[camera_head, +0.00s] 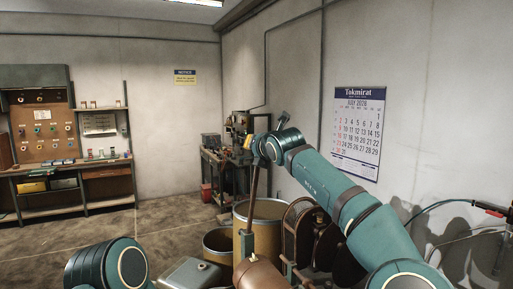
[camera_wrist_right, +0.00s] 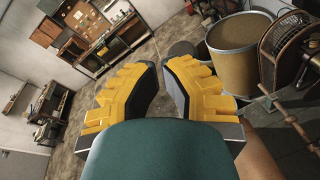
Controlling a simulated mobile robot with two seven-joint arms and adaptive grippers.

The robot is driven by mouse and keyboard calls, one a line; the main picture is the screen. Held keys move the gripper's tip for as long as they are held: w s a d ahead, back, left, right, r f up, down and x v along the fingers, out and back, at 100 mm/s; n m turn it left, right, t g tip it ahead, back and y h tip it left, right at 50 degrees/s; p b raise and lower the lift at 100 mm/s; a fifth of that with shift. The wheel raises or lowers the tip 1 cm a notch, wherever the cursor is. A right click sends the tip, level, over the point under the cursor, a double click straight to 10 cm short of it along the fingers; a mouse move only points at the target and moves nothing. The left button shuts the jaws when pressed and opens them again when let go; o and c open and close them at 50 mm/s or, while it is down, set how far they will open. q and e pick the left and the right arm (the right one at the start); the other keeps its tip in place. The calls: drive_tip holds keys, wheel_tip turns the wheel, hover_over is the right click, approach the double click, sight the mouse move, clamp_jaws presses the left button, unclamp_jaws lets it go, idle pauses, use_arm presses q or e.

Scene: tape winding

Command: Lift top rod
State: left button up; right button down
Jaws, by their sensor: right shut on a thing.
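My right arm reaches in from the right in the head view, and its gripper (camera_head: 249,144) is at the far end, mostly hidden by the wrist. A thin dark brown rod (camera_head: 253,195) runs upward, slightly tilted, from a teal fitting (camera_head: 246,244) to the underside of that wrist. I take it as the top rod; its upper end is hidden. In the right wrist view the gripper's yellow fingers (camera_wrist_right: 165,88) show a gap at the tips, and the part gripped is hidden by the teal housing. My left arm shows at the bottom left; its gripper is out of view.
A copper-brown cylinder (camera_head: 261,274) lies below the rod. Brown drums (camera_head: 268,213) and dark reels (camera_head: 299,228) stand behind it. A cluttered bench (camera_head: 222,163) is by the back wall, and a workbench (camera_head: 105,173) is at left.

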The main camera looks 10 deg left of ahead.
drive_tip(key=shift+s, duration=0.1)
idle(0.3)
drive_tip(key=v, duration=1.2)
